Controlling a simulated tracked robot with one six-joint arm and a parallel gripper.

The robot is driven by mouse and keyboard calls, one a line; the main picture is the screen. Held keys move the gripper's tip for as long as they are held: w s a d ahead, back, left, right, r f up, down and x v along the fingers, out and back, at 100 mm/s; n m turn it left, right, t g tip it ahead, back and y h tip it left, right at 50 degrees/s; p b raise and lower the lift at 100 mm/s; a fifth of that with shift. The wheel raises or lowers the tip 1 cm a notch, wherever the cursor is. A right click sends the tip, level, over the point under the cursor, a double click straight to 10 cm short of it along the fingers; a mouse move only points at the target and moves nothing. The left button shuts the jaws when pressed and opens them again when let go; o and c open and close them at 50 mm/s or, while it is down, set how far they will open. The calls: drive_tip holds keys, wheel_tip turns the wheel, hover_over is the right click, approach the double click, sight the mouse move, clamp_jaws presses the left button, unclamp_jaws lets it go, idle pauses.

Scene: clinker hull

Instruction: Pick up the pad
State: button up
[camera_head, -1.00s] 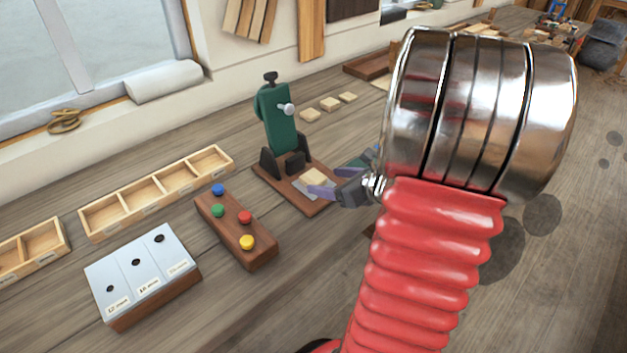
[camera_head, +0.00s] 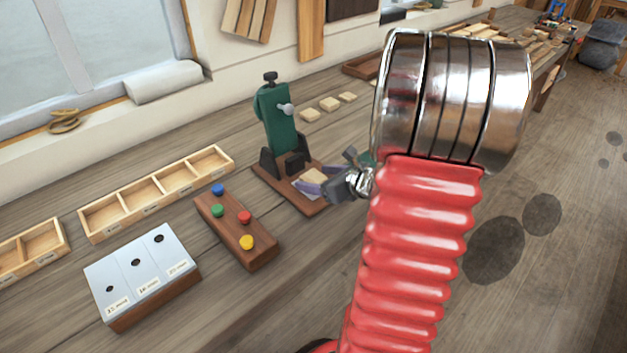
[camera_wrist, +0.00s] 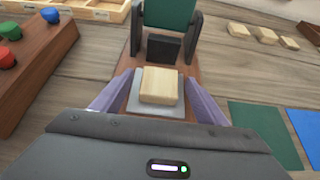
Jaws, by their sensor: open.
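A pale wooden pad (camera_wrist: 159,86) lies on a grey metal plate (camera_wrist: 143,106) on the brown base of a green press-like device (camera_head: 277,120). The pad also shows in the head view (camera_head: 314,176), partly covered by my gripper. My gripper (camera_wrist: 158,98) is open, with its purple fingers on either side of the pad and plate in the wrist view. I see gaps between the fingers and the pad. In the head view my gripper (camera_head: 318,182) is over the front of the device's base. Whether the fingers are level with the pad I cannot tell.
Three similar pale blocks (camera_head: 328,104) lie behind the device. A wooden holder with coloured knobs (camera_head: 262,256), a grey box with holes (camera_head: 137,262) and divided trays (camera_head: 160,192) stand to the left. Green (camera_wrist: 264,130) and blue (camera_wrist: 308,128) flat patches lie right of the base.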

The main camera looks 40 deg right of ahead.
sight(317, 180)
drive_tip(key=shift+c, duration=0.4)
drive_tip(key=c, duration=1.2)
drive_tip(key=shift+o, duration=0.2)
drive_tip(key=shift+r, duration=0.15)
wheel_tip(317, 180, up, 10)
